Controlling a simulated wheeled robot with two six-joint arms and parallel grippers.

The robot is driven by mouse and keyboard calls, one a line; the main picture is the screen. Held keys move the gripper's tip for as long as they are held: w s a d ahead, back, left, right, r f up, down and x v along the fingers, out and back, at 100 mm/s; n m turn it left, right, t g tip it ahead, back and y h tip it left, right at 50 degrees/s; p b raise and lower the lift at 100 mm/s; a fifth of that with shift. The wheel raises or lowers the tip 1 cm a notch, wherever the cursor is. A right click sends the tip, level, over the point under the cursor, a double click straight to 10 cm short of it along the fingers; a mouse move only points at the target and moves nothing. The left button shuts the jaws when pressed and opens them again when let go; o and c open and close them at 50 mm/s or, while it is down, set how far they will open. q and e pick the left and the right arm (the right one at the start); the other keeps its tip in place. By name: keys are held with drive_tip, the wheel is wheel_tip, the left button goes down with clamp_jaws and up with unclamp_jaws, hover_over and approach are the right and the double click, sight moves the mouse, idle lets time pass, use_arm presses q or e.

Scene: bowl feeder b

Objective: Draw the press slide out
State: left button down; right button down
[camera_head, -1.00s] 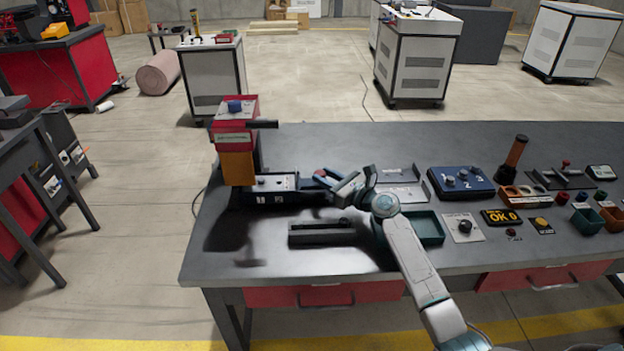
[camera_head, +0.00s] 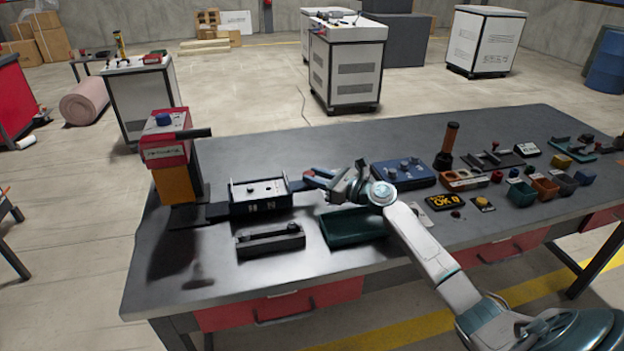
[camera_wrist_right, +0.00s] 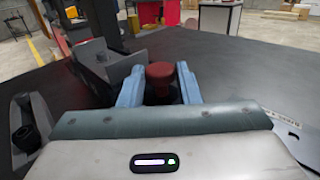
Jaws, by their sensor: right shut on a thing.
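The press (camera_head: 168,150) stands at the left of the bench, with a red head, an orange front and a dark lever. Its slide (camera_head: 260,197), a dark block with a light top plate, sits to the right of the press on a dark rail (camera_head: 216,211), clear of the press head. My right gripper (camera_head: 312,180) is at the slide's right end. In the right wrist view its blue fingers are shut on the red knob (camera_wrist_right: 160,78) of the slide. My left gripper is not in view.
A dark slotted block (camera_head: 270,239) and a green tray (camera_head: 350,226) lie in front of the slide. A blue box with knobs (camera_head: 404,173) is right of my gripper. Small bins and controls fill the bench's right side. The bench's back strip is clear.

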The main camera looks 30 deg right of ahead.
drive_tip(key=shift+d, duration=0.1)
drive_tip(key=c, duration=1.2)
unclamp_jaws()
drive_tip(key=shift+c, duration=0.2)
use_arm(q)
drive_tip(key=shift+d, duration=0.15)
use_arm(e)
drive_tip(key=shift+o, duration=0.8)
drive_tip(key=shift+s+d, duration=0.15)
drive_tip(key=shift+d, duration=0.05)
drive_tip(key=shift+s+f, duration=0.1)
drive_tip(key=shift+s, duration=0.05)
drive_tip(key=b+v, duration=0.3)
drive_tip(key=v, duration=0.6)
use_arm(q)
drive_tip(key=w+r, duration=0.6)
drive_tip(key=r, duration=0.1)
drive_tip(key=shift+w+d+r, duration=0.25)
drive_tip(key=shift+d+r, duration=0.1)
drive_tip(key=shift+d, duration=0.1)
use_arm(e)
drive_tip(key=shift+s+d, duration=0.4)
drive_tip(key=shift+s, duration=0.2)
